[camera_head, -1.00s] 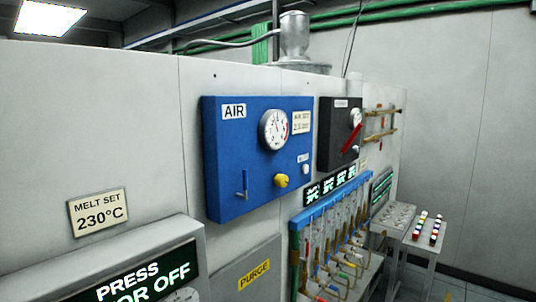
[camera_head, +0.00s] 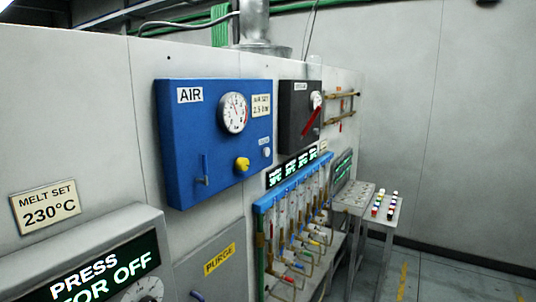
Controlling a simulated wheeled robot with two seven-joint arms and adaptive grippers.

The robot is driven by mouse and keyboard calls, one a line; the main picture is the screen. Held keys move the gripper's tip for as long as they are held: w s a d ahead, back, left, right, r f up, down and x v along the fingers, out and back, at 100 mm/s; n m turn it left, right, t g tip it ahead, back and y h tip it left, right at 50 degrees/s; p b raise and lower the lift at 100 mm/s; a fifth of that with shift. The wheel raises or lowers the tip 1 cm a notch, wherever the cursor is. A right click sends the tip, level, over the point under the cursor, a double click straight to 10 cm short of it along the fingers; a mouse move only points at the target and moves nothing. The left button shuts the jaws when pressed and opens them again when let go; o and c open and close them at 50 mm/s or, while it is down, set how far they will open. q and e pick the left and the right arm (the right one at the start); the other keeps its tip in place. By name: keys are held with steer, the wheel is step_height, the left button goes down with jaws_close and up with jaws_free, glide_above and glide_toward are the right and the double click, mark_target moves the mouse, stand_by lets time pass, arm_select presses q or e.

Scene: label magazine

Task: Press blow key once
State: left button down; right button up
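A blue panel (camera_head: 186,135) marked AIR is mounted on the pale wall. It carries a round white gauge (camera_head: 233,113), a yellow knob (camera_head: 242,164) and a small lever (camera_head: 204,168) at lower left. A small pale round button (camera_head: 266,152) sits at its right edge under a tiny label (camera_head: 264,141). The label is too small to read, so I cannot tell whether this is the blow key. Neither of my grippers shows in the head view.
A grey box with a lit PRESS sign (camera_head: 85,275) is at lower left, beside a PURGE cover (camera_head: 219,258). A black panel (camera_head: 299,115) with a red lever is farther right. A rack of tubes (camera_head: 295,225) juts out below. Floor (camera_head: 430,275) at right is clear.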

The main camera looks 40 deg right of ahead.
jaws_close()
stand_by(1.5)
